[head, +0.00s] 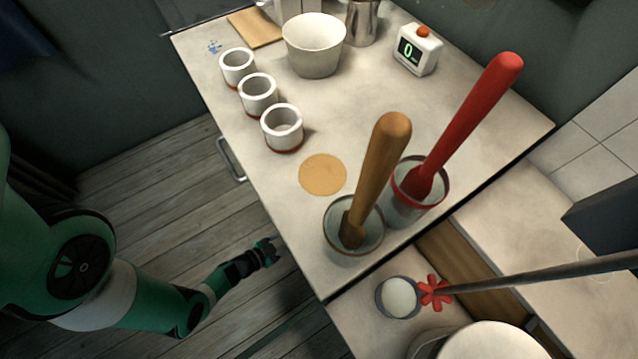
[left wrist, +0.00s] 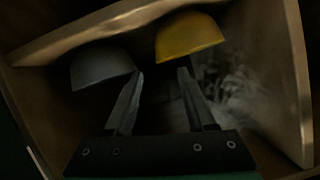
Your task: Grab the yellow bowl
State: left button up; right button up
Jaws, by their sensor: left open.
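The yellow bowl (left wrist: 188,38) shows in the left wrist view at the top centre-right, inside a dim wooden compartment. A grey bowl (left wrist: 101,68) is to its left. My left gripper (left wrist: 160,74) is open, with nothing between its fingers. The right finger's tip is just below the yellow bowl's lower edge in the picture; I cannot tell whether they touch. The left finger's tip is near the grey bowl's right edge. In the head view my left gripper (head: 268,252) is at the left edge of the table. The yellow bowl is not visible there. My right gripper is not in view.
Pale boards (left wrist: 300,80) bound the compartment at the top and right. On the table (head: 365,105) stand several white cups (head: 283,138), a large white bowl (head: 314,60), a timer (head: 418,57), and two pots with a wooden and a red-handled tool.

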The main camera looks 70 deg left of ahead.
pick_arm(q)
jog(key=b+x, duration=0.2)
jog(key=x, duration=0.1)
jog(key=b+x, duration=0.2)
jog(key=shift+a+f, duration=0.1)
jog(key=shift+f, duration=0.2)
jog(key=shift+w+a, duration=0.15)
jog(key=shift+w, duration=0.3)
jog(key=b+x, duration=0.3)
jog(key=x, duration=0.2)
jog(key=shift+w, duration=0.2)
jog(key=shift+s+r, duration=0.1)
jog(key=shift+s, duration=0.05)
jog(key=shift+c, duration=0.3)
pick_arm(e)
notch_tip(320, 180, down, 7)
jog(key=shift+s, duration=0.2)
pick_arm(q)
grip_shut()
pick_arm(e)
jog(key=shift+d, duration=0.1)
